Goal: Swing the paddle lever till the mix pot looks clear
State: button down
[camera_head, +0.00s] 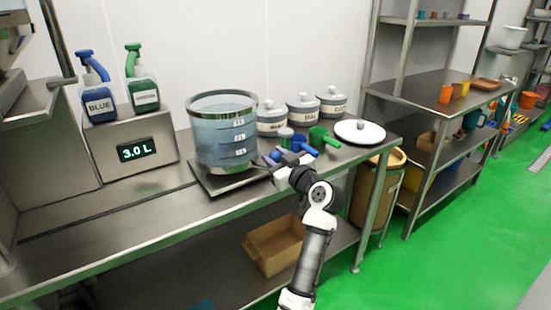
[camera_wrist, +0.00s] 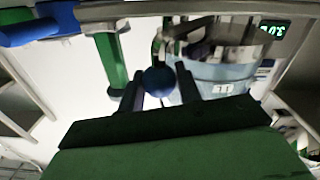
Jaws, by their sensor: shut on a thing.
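The mix pot (camera_head: 222,140) is a see-through vessel with level marks, standing upright on a flat plate (camera_head: 215,186) on the steel bench. Its contents look pale blue and fairly even; I see no clumps at this size. It also shows at the right of the wrist view (camera_wrist: 220,78). The paddle lever's round blue knob (camera_wrist: 159,81) sits between my gripper's fingers in the wrist view. My gripper (camera_head: 277,160) is shut on that knob at the pot's right front side. The lever's arm is mostly hidden behind the gripper.
Green and blue scoops (camera_head: 323,136) lie right of the pot, close to my gripper. Blue (camera_head: 98,100) and green (camera_head: 144,95) bottles stand left above a 3.0 L display (camera_head: 137,150). The front-left bench is clear.

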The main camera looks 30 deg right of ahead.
jog(key=c, duration=1)
grip_release()
jog(key=s+b, duration=0.2)
jog(key=s, duration=1.1)
jog(key=shift+s+d+b, duration=0.15)
jog(key=shift+s+b, duration=0.2)
jog(key=shift+s, duration=0.05)
